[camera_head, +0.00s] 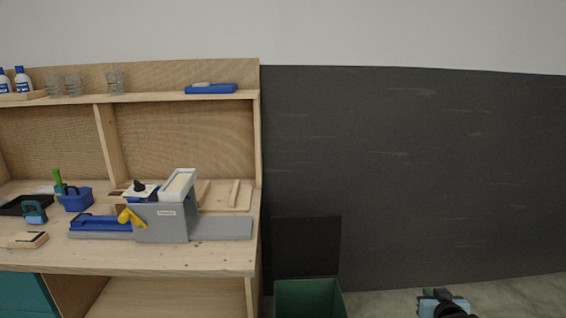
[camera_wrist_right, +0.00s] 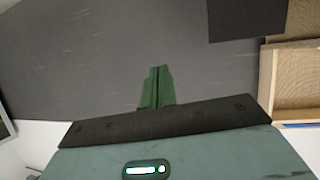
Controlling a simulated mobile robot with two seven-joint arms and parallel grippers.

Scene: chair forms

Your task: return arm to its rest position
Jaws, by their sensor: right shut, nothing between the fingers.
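My right gripper (camera_head: 436,293) shows at the bottom right of the head view, low in front of the dark wall panel and to the right of the green bin. In the right wrist view its green fingers (camera_wrist_right: 157,86) are together, with nothing between them. They point toward the dark panel and touch nothing that I can see. Most of my right arm lies below the head view's edge. My left gripper is in neither view.
A wooden workbench (camera_head: 190,262) with a shelf (camera_head: 150,97) fills the left. On it stand a grey and blue machine (camera_head: 160,222), a blue caddy (camera_head: 76,200) and a black tray (camera_head: 14,207). A green bin (camera_head: 310,298) stands right of it. Space before the dark panel (camera_head: 420,170) looks clear.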

